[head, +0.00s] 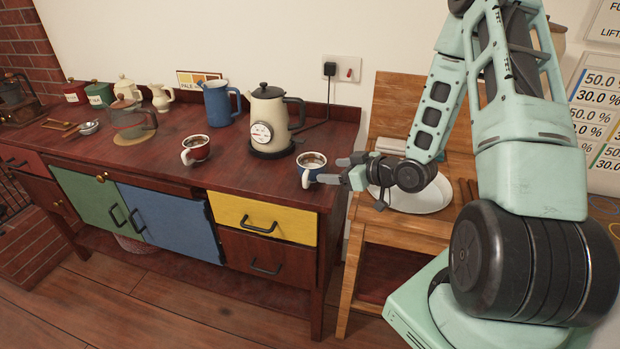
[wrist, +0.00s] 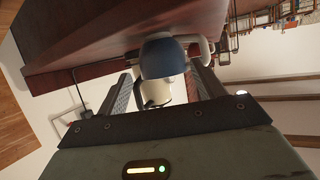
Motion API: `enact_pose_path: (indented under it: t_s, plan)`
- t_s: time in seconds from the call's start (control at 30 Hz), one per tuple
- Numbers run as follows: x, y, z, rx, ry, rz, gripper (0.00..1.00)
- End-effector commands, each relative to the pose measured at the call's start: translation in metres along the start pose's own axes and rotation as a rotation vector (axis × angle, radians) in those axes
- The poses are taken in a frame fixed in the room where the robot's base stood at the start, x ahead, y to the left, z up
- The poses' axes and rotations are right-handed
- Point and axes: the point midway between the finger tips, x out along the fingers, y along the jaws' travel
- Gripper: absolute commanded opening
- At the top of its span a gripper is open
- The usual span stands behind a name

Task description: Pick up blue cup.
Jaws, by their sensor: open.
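The blue cup (head: 309,177) stands upright near the right end of the dark red wooden counter, with a white rim and a brown drink inside. My gripper (head: 335,170) is open at the cup's right side, with its fingers pointing left toward it. In the wrist view, the cup (wrist: 163,60) appears ahead between the two finger tips, and its white handle shows to the right. Whether the fingers touch the cup cannot be told.
A cream kettle (head: 268,112) stands behind and left of the cup. A red cup (head: 196,151) and a blue jug (head: 218,103) are farther left. A wooden stand with a white plate (head: 425,200) is right of the counter, under my arm.

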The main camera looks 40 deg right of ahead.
Motion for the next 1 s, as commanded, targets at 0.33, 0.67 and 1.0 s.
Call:
enact_pose_path:
  t_s: [0.33,0.67,1.0]
  plan:
    - [0.033,-0.001,0.001,0.001,0.000,-0.001,0.68]
    - [0.076,-0.002,0.003,0.000,0.000,-0.002,0.68]
    - [0.079,-0.002,0.002,0.001,-0.001,0.000,0.54]
